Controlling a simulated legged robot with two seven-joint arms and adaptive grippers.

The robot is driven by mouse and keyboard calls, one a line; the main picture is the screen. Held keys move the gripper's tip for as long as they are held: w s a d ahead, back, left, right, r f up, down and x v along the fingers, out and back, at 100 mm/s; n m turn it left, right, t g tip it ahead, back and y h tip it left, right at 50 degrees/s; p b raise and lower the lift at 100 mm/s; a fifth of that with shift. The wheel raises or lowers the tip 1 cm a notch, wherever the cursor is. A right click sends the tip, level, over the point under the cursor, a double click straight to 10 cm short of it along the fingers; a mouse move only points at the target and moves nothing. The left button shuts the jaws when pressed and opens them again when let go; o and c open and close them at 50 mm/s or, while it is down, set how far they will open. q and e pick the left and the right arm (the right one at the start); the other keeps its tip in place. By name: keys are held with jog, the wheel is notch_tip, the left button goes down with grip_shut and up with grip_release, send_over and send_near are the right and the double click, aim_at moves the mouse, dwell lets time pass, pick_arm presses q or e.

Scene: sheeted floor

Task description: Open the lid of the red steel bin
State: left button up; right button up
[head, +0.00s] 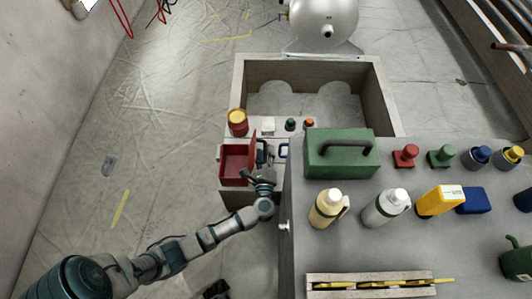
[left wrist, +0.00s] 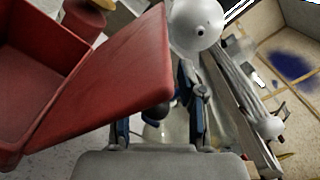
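The red steel bin (head: 236,163) stands on the left part of a pale bench in the head view. Its inside shows, and its red lid (head: 253,148) stands raised along the right side. In the left wrist view the open bin (left wrist: 35,70) is at the left and the tilted lid (left wrist: 115,75) reaches towards the middle. My left gripper (head: 264,176) is just right of the bin, beside the lid's outer side. In the left wrist view the lid covers part of the fingers, so their gap and any contact are unclear. My right gripper is out of view.
A red can with a yellow top (head: 238,122) stands behind the bin. A green toolbox (head: 341,154) stands on the grey table to the right, with bottles and several knobs. The table's left edge is close to my left forearm.

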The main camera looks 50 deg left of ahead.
pick_arm(q)
grip_shut()
jog(key=shift+s+a+r+n, duration=0.55)
jog(key=shift+s+a+n, duration=0.05)
jog(key=shift+s, duration=0.1)
grip_release()
jog(key=v, duration=1.2)
